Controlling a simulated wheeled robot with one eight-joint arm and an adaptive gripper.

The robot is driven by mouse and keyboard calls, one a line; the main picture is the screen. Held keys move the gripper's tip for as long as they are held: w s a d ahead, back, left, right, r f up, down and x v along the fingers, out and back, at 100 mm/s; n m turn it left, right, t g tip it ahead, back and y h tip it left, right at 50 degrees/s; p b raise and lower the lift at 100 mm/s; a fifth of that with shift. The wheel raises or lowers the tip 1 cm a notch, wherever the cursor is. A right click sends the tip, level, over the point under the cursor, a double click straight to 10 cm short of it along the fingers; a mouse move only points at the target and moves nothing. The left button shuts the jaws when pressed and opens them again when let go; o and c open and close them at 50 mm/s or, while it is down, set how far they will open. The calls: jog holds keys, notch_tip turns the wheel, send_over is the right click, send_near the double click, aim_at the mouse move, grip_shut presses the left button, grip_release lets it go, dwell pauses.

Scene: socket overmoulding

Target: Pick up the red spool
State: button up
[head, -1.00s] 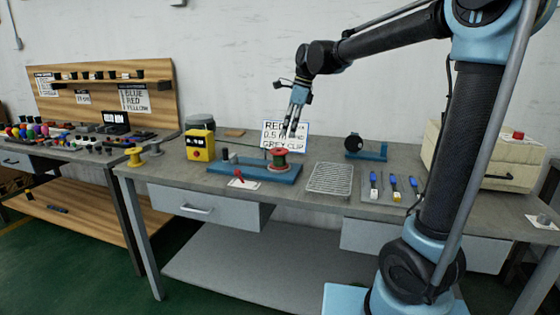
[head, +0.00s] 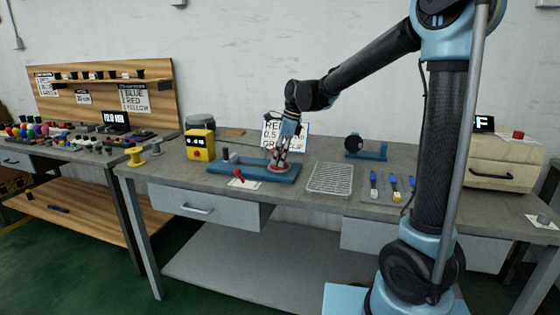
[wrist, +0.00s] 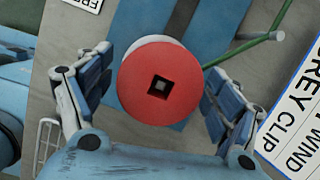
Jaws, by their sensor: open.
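The red spool (wrist: 146,97) shows in the wrist view as a round red disc with a dark square hole, seen end-on. It sits over the blue base (head: 230,171) on the grey workbench. My gripper (wrist: 157,100) is open, with one finger on each side of the spool and visible gaps between. In the head view my gripper (head: 279,162) is down at the right end of the blue base and hides most of the spool. Whether the fingers touch the spool cannot be told there.
A yellow device (head: 200,144) stands left of the base, with a yellow spool (head: 135,157) farther left. A wire rack (head: 330,178) lies to the right. A printed sign (head: 271,131) stands just behind my gripper. Blue-handled tools (head: 393,182) lie farther right.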

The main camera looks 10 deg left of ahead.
jog(key=shift+a+f, duration=0.1)
jog(key=shift+f, duration=0.25)
jog(key=c, duration=1.3)
jog(key=shift+r, duration=0.1)
